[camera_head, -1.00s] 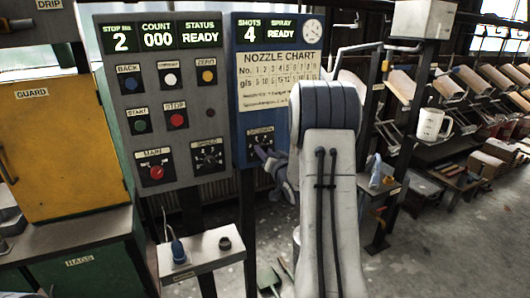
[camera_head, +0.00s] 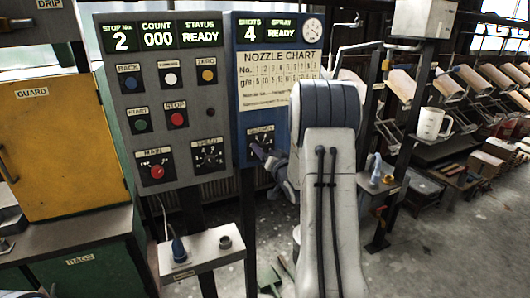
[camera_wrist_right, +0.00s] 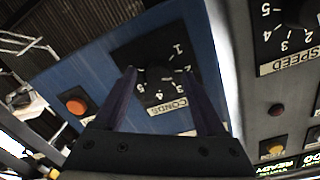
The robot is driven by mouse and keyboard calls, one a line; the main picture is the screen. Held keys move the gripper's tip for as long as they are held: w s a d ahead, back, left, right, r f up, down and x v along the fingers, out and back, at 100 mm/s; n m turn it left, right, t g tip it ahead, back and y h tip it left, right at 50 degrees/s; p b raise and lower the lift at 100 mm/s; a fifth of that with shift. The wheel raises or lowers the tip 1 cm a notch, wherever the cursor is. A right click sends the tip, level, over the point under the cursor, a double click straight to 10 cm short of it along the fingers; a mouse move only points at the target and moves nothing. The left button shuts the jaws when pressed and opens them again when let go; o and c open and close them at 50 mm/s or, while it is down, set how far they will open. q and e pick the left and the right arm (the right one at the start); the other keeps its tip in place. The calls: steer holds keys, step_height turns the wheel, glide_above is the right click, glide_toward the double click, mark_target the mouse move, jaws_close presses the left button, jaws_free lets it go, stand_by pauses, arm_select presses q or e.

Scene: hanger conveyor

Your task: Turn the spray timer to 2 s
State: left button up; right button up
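The spray timer is a black dial plate with white numbers (camera_wrist_right: 166,50) on a blue panel (camera_wrist_right: 95,65). Its dark round knob (camera_wrist_right: 157,76) sits mid-plate, and a label below it ends in "CONDS". Where the knob points is hard to tell. In the right wrist view my right gripper (camera_wrist_right: 160,80) is open, with its two dark fingers apart on either side of the knob; contact cannot be made out. In the head view my right gripper (camera_head: 262,154) is in front of the dial (camera_head: 262,134) and hides its lower part.
A grey panel (camera_head: 190,100) with buttons, a MAIN switch (camera_head: 156,171) and a SPEED dial (camera_head: 208,154) stands left of the blue panel. A small shelf (camera_head: 202,250) juts out below. A stand with a white mug (camera_head: 432,124) is at right.

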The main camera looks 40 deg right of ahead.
steer(key=b+v, duration=0.1)
steer(key=v, duration=0.9)
steer(key=shift+s+b, duration=0.3)
steer(key=shift+b, duration=0.1)
steer(key=shift+a, duration=0.1)
